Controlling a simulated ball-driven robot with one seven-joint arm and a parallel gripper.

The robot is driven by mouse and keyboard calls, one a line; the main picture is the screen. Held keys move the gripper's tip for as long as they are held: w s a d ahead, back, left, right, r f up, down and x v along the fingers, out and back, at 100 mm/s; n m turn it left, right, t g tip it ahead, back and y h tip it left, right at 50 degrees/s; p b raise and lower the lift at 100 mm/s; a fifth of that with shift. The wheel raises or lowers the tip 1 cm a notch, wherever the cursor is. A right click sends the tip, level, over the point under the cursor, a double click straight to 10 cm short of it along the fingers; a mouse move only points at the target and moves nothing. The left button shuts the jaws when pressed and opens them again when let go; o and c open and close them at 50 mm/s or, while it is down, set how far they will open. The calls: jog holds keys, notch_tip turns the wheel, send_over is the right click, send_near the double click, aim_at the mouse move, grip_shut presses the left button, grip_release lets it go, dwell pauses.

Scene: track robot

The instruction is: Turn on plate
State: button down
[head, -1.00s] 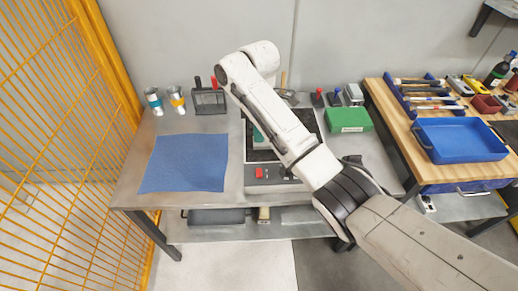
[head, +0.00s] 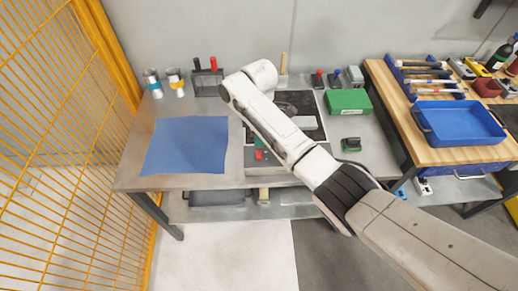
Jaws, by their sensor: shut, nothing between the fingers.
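The plate (head: 301,101) is a device with a black top and a grey front panel, standing on the grey metal workbench. A red switch (head: 258,155) sits at the left of its front panel. My arm crosses over the plate and hides much of its top and the right part of its panel. Only a small teal part, seemingly the tip of my gripper (head: 258,143), shows past the arm, right behind the red switch. It is shut with nothing held. Whether it touches the switch cannot be told. The switch's on or off position is not clear.
A blue mat (head: 187,145) lies left of the plate. A green box (head: 348,102) and a small dark green object (head: 351,145) are to the right. Cups and a tool holder (head: 207,83) stand behind. A wooden table with a blue tray (head: 458,142) adjoins on the right.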

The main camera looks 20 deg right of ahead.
aim_at(259, 157)
jog(key=shift+s+a+f, duration=0.1)
jog(key=shift+s+f, duration=0.05)
jog(key=shift+f, duration=1.2)
jog(key=shift+s+f, duration=0.15)
jog(key=shift+f, duration=1.15)
